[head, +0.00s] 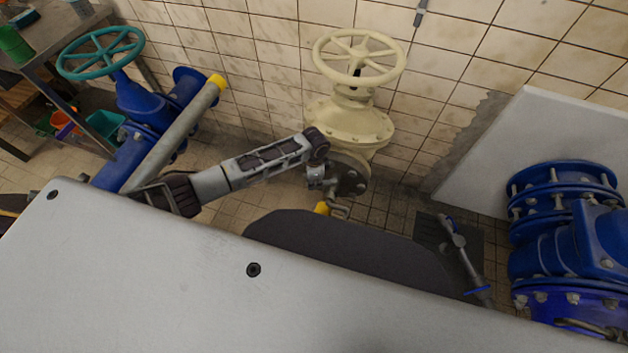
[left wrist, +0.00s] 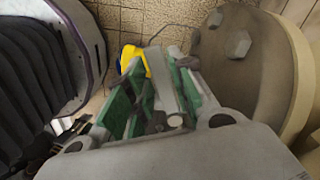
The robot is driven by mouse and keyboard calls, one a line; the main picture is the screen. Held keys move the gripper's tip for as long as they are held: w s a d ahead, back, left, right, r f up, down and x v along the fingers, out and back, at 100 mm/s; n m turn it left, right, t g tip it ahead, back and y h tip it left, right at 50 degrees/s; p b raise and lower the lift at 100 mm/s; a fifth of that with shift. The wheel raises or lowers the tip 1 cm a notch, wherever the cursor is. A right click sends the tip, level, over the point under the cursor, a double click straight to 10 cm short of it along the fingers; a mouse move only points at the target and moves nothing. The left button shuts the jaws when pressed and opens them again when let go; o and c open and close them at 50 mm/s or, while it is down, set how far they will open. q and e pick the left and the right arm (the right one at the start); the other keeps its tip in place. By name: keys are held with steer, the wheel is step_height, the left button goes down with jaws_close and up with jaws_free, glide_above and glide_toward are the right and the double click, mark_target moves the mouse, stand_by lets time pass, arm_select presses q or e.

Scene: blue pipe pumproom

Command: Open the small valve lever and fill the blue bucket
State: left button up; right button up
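The small valve (head: 318,178) sits below the cream valve, at its flange. A yellow lever end (head: 322,208) shows under it and also appears in the left wrist view (left wrist: 134,60). My left gripper (head: 318,146) is at the small valve, just above it. In the left wrist view its green-padded fingers (left wrist: 153,95) stand apart, with the yellow end beyond the left finger. I cannot tell whether they touch the valve. No blue bucket can be made out with certainty; my base hides much of the floor below the valve. My right gripper does not show.
The cream handwheel valve (head: 350,120) stands against the tiled wall. A blue pipe with a teal handwheel (head: 100,54) is at left, near a table (head: 55,45). Large blue flanged pipes (head: 570,240) and a pale panel (head: 520,145) crowd the right.

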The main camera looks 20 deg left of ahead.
arm_select(q)
steer(key=shift+o, duration=1)
step_height(320, 180, up, 12)
stand_by(0.3)
steer(key=shift+f, duration=0.1)
stand_by(0.3)
